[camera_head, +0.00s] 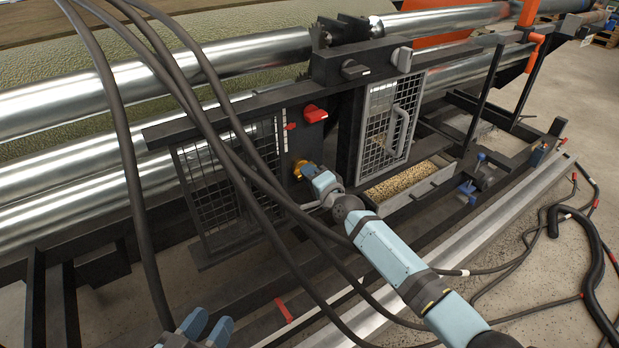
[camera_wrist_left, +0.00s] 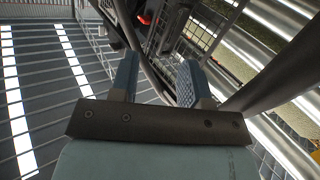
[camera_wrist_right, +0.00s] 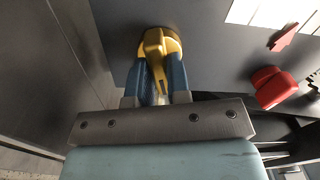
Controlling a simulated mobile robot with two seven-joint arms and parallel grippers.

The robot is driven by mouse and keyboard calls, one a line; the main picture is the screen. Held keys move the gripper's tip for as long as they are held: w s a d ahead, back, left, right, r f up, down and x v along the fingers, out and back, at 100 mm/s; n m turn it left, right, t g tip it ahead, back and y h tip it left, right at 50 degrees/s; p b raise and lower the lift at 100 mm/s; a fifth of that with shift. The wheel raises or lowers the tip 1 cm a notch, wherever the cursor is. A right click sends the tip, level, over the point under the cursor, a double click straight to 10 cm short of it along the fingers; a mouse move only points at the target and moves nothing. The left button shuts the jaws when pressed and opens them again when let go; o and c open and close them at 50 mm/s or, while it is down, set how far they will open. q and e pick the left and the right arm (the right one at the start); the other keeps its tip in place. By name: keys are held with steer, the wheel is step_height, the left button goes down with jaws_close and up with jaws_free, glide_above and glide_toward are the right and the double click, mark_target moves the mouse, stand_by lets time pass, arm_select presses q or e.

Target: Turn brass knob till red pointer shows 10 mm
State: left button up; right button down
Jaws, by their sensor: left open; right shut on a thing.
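The brass knob (camera_head: 298,168) sits on the dark panel of the machine, mostly covered by my right gripper in the head view. My right gripper (camera_head: 310,174) is shut on it. In the right wrist view the yellow knob (camera_wrist_right: 153,44) stands between the blue fingers of the right gripper (camera_wrist_right: 155,75). The red pointer (camera_wrist_right: 284,37) lies beside a pale scale strip (camera_wrist_right: 262,11); its reading cannot be made out. In the head view the pointer (camera_head: 290,126) is tiny. My left gripper (camera_head: 207,325) is open and empty at the bottom edge; it also shows in the left wrist view (camera_wrist_left: 158,78).
A red switch handle (camera_head: 315,113) sits on the panel above the knob. A mesh guard with a grey handle (camera_head: 396,128) is to the right. Several dark cables cross in front of the machine. Long steel rollers (camera_head: 70,95) lie behind.

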steer(key=m, duration=0.3)
steer(key=shift+f+b, duration=0.1)
steer(key=shift+b, duration=0.2)
steer(key=m, duration=0.4)
steer(key=shift+m, duration=1.3)
arm_select(q)
steer(key=shift+w+d+r, duration=0.1)
steer(key=shift+d+r, duration=0.1)
steer(key=shift+r, duration=0.3)
arm_select(e)
steer(key=shift+m, duration=0.3)
arm_select(q)
steer(key=shift+a, duration=0.1)
arm_select(e)
steer(key=c, duration=1.1)
jaws_free()
arm_select(q)
steer(key=shift+f, duration=0.1)
